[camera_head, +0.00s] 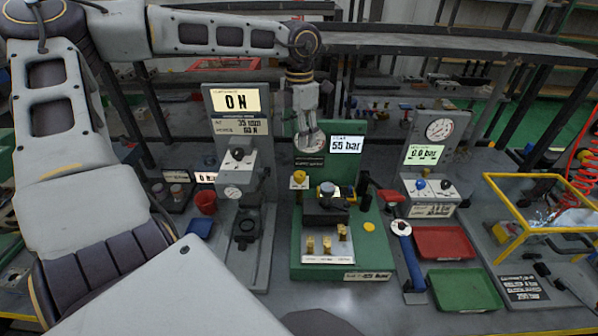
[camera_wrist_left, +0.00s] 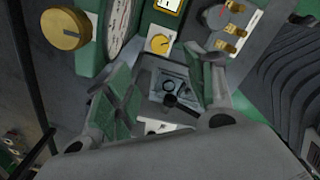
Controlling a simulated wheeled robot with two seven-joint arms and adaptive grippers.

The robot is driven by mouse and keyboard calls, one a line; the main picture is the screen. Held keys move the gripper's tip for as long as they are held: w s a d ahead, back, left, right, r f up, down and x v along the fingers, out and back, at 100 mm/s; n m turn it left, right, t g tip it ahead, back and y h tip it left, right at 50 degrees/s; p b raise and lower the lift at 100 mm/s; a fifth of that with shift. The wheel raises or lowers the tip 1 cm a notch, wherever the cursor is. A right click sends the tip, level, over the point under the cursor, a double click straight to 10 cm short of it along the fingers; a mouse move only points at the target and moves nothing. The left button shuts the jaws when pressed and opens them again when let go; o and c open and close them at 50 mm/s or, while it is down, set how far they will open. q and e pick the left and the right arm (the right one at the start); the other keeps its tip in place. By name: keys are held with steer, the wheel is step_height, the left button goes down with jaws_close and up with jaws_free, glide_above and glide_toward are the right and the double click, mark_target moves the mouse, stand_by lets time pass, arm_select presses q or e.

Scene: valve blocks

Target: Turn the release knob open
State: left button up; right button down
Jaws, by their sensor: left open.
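A yellow knob (camera_head: 299,177) on a small white plate stands at the left of the green press station (camera_head: 329,269). The wrist view shows a small yellow knob on a white plate (camera_wrist_left: 160,43) and a larger yellow knob (camera_wrist_left: 65,30) at upper left. No readable label shows which one is the release knob. My left gripper (camera_head: 307,130) hangs fingers-down over the station's gauge, above and apart from the yellow knob in the head picture. Its fingers are spread and empty in the wrist view (camera_wrist_left: 165,95). My right gripper is not in view.
A display (camera_head: 346,145) reads 55 bar. Brass fittings (camera_head: 326,245) stand at the station's front. A grey press (camera_head: 240,190) is to the left, a gauge stand (camera_head: 436,145) to the right. Red (camera_head: 443,243) and green trays (camera_head: 464,290) lie at right, near a yellow frame (camera_head: 505,245).

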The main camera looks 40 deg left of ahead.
mark_target(299, 174)
arm_select(q)
steer(key=shift+f+p, duration=0.3)
steer(key=shift+f, duration=6.35)
steer(key=shift+c, duration=0.2)
steer(key=c, duration=1)
